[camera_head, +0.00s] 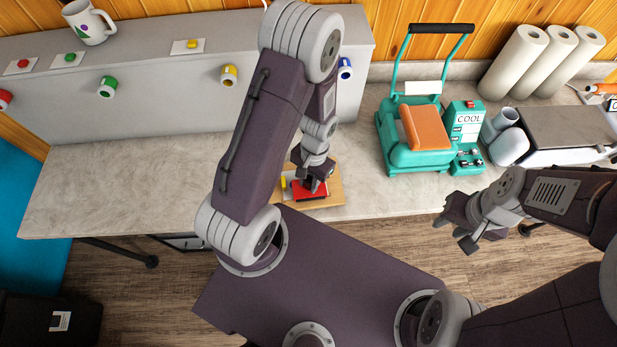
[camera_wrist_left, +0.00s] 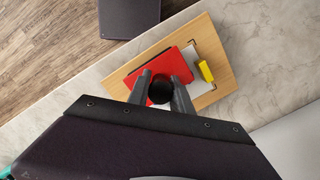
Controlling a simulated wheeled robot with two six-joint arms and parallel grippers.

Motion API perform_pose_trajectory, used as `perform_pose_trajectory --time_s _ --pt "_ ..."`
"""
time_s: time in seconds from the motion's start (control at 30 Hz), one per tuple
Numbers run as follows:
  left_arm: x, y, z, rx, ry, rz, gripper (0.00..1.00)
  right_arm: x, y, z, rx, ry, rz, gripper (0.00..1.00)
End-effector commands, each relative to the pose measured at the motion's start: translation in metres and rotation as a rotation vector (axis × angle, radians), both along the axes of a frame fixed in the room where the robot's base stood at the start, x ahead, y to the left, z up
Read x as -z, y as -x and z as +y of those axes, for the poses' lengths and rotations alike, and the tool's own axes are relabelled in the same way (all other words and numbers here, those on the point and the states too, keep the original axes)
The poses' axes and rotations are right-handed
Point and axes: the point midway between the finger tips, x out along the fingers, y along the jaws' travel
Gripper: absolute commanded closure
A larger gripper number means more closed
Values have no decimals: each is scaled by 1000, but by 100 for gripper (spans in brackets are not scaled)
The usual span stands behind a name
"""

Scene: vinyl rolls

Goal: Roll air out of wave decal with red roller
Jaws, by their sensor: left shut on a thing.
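My left gripper (camera_head: 312,186) points down over a wooden board (camera_head: 334,188) on the worktop. In the left wrist view its fingers (camera_wrist_left: 161,90) are shut on a round black part, apparently the handle of the red roller. A red, rectangular-looking piece (camera_wrist_left: 180,66) lies at the fingertips, also seen in the head view (camera_head: 310,195); whether it is roller body or flat sheet I cannot tell. A pale sheet (camera_wrist_left: 200,88) lies beside it on the board. No wave pattern can be made out. My right gripper (camera_head: 454,234) is open and empty, off the counter's front edge.
A small yellow block (camera_wrist_left: 206,71) lies on the pale sheet. A teal heat press (camera_head: 412,155) and white rolls (camera_head: 520,62) stand to the right. Coloured vinyl rolls stick out of the grey rack (camera_head: 165,103) behind. The worktop (camera_head: 120,180) left of the board is clear.

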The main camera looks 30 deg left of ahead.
Motion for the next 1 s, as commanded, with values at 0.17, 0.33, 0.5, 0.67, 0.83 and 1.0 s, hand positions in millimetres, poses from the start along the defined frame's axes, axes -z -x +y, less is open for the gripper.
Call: perform_pose_trajectory --time_s 0.17,0.33,0.5,0.67,0.83,1.0 --pt "0 0 0 0 0 -1 100 0 0 0 0 0 0 66" --pt "1 0 0 0 0 -1 100 1 0 0 0 0 0 66" --pt "0 -3 1 0 0 -2 100 0 0 0 0 0 0 66" --pt "0 -10 6 0 1 -3 100 -2 0 0 0 0 0 66" --pt "0 -17 11 0 0 -2 100 -4 0 0 0 0 0 66" --pt "0 -24 16 0 1 -3 100 -6 0 0 0 0 0 66"
